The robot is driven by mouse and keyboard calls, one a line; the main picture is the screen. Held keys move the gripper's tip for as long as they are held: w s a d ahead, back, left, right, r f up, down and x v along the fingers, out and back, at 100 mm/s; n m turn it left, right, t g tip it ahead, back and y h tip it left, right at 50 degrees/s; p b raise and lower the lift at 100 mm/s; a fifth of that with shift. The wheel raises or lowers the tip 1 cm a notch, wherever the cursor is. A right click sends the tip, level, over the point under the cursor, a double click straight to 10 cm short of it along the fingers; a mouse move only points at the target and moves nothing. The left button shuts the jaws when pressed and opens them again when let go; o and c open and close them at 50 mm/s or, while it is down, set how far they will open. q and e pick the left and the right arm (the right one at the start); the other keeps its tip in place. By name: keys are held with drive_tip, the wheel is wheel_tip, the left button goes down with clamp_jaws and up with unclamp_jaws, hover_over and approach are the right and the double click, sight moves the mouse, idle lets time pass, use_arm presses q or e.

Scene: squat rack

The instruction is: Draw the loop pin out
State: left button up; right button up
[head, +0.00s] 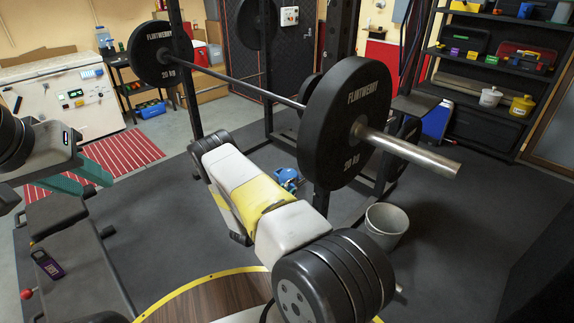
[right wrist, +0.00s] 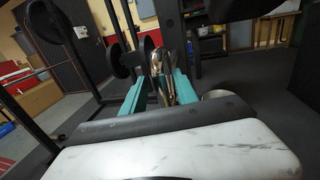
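My left gripper (head: 76,180) is at the left of the head view, over the dark floor. Its green fingers stand apart with nothing between them. In the right wrist view, the teal fingers of my right gripper (right wrist: 160,84) stand apart and point away. A shiny metal piece (right wrist: 167,72) shows between or just beyond them. I cannot tell whether it is the loop pin or whether the fingers touch it. I cannot make out the right fingers in the head view. The loaded barbell (head: 240,84) lies across the squat rack (head: 337,35), its near plate (head: 347,122) facing me.
A low dark bench (head: 78,255) carries a small dark device at the left. A round wooden top (head: 205,303) with a yellow edge is at the bottom. Shelves (head: 478,95) stand at the back right. Dark floor at the right is clear.

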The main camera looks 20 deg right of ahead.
idle(0.3)
drive_tip(key=v, duration=0.6)
drive_tip(key=shift+s+a, duration=0.3)
drive_tip(key=shift+a, duration=0.1)
idle(0.5)
